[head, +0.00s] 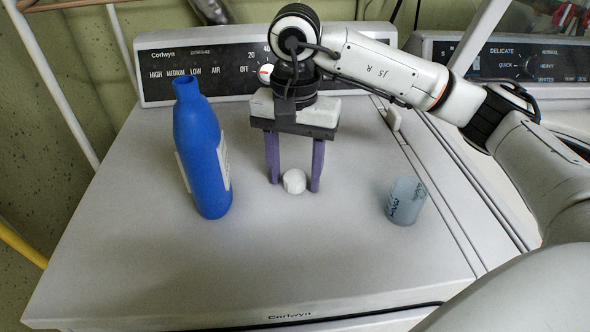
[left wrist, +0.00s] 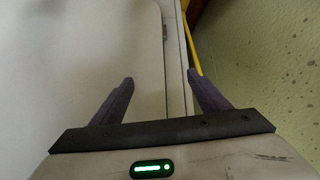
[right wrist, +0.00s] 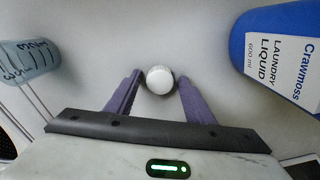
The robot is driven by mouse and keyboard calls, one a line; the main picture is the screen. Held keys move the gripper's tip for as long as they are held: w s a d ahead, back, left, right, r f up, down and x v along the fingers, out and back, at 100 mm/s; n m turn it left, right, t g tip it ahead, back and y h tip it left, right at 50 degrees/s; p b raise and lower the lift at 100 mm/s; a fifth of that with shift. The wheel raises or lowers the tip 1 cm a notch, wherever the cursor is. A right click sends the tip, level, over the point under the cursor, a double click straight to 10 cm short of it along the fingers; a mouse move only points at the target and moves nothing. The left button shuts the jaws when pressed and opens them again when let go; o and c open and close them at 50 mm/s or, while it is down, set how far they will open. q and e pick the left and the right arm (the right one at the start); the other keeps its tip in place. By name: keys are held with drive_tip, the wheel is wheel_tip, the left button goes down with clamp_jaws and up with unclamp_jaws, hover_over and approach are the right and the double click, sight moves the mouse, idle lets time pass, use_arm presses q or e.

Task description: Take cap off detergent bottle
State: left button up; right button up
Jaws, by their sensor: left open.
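The blue detergent bottle (head: 203,150) stands upright on the left of the machine's top, its neck bare. It also shows in the right wrist view (right wrist: 275,55), with a "Laundry Liquid" label. A small white cap (head: 294,181) rests on the top, right of the bottle. My right gripper (head: 294,184) points down with its purple fingers on either side of the cap. In the right wrist view a narrow gap shows between the cap (right wrist: 160,79) and each finger, so it is open. My left gripper (left wrist: 160,82) is open and empty, seen only in the left wrist view.
A translucent bluish cup (head: 406,201) with dark writing stands on the right of the white machine's top (head: 270,265). A control panel (head: 205,68) rises behind. A second machine's panel (head: 520,60) is at the right. The front middle of the top is clear.

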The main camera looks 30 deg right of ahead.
sight(295, 175)
wheel_tip(295, 175, up, 12)
drive_tip(key=p, duration=0.1)
drive_tip(key=shift+r+p, duration=0.2)
drive_tip(key=shift+p, duration=0.2)
idle(0.3)
